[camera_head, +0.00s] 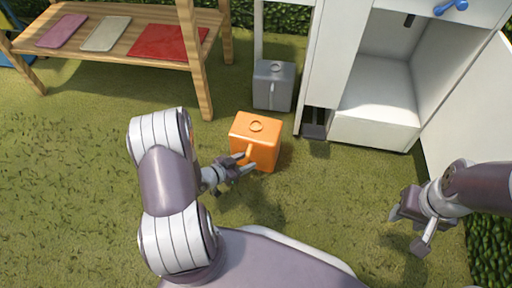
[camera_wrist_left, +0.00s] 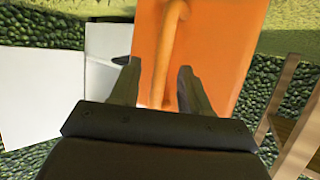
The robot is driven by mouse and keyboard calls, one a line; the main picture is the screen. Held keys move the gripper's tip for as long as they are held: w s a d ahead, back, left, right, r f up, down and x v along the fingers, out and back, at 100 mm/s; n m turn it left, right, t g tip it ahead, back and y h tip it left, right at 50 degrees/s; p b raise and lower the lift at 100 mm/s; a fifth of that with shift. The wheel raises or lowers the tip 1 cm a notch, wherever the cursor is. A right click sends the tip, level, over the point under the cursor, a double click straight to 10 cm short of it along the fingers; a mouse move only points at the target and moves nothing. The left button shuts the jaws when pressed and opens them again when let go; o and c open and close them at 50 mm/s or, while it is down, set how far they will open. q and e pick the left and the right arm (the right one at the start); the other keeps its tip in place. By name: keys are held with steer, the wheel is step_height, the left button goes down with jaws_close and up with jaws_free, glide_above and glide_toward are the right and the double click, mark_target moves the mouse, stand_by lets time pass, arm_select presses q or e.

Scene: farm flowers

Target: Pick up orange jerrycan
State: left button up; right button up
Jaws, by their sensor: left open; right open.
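The orange jerrycan (camera_head: 258,136) stands upright on the grass in the middle of the head view, with its handle on the side facing me. It fills the upper middle of the left wrist view (camera_wrist_left: 225,50). My left gripper (camera_head: 246,166) is open at the jerrycan's near side. In the left wrist view its two fingers (camera_wrist_left: 155,88) lie on either side of the orange handle (camera_wrist_left: 168,55), with gaps visible; I cannot tell whether either finger touches it. My right gripper (camera_head: 408,232) is open and empty above the grass at the right.
A grey jerrycan (camera_head: 273,84) stands just behind the orange one. A white cabinet (camera_head: 375,125) with an open door (camera_head: 475,110) is at the right. A wooden shelf (camera_head: 110,45) with flat coloured items is at the upper left. Grass on the left is clear.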

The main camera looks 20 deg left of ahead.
arm_select(q)
steer(key=shift+w, duration=0.15)
jaws_close()
